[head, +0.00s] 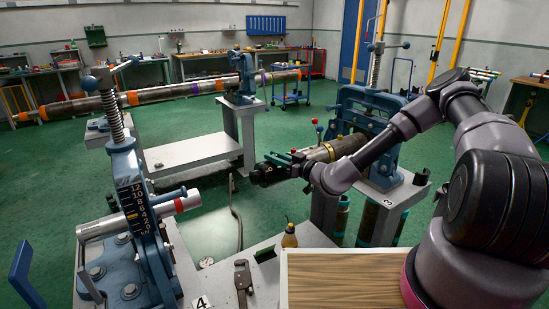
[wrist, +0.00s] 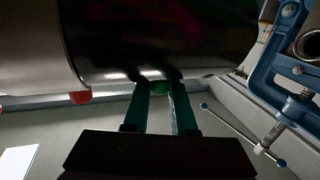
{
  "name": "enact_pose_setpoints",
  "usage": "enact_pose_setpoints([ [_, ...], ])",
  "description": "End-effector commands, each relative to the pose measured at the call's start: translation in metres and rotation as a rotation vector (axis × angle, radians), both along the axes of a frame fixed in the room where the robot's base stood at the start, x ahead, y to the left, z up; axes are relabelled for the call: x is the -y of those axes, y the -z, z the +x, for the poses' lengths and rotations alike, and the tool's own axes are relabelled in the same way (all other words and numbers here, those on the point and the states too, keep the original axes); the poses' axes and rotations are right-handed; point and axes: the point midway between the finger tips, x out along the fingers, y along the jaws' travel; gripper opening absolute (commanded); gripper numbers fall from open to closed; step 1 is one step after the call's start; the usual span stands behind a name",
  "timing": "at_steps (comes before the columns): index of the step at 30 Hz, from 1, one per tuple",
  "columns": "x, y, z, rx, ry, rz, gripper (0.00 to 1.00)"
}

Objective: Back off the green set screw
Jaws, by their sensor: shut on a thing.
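My gripper (head: 290,160) is at the near end of a grey-brown pipe (head: 338,149), which sits in the blue vise at right. In the wrist view, its two teal fingers (wrist: 161,101) reach to the dark, shiny underside of the pipe as pictured. The green set screw (wrist: 161,97) shows as a small green head between the fingertips, and the fingers are shut on it. Its shank is hidden. A red screw (wrist: 78,97) stands out of the pipe fitting to the left; a red knob (head: 319,128) also shows in the head view.
The blue vise (head: 365,105) stands on a pedestal marked 3, close beside my arm; its frame (wrist: 285,70) fills the wrist view's right side. Another blue vise (head: 135,220) with a pipe stands at left.

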Motion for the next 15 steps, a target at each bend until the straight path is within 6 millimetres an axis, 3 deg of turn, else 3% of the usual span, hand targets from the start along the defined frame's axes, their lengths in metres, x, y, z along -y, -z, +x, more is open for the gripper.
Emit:
enact_pose_setpoints([
  [15, 0.0007, 0.0015, 0.0004, -0.002, -0.259, -0.001, 0.0],
])
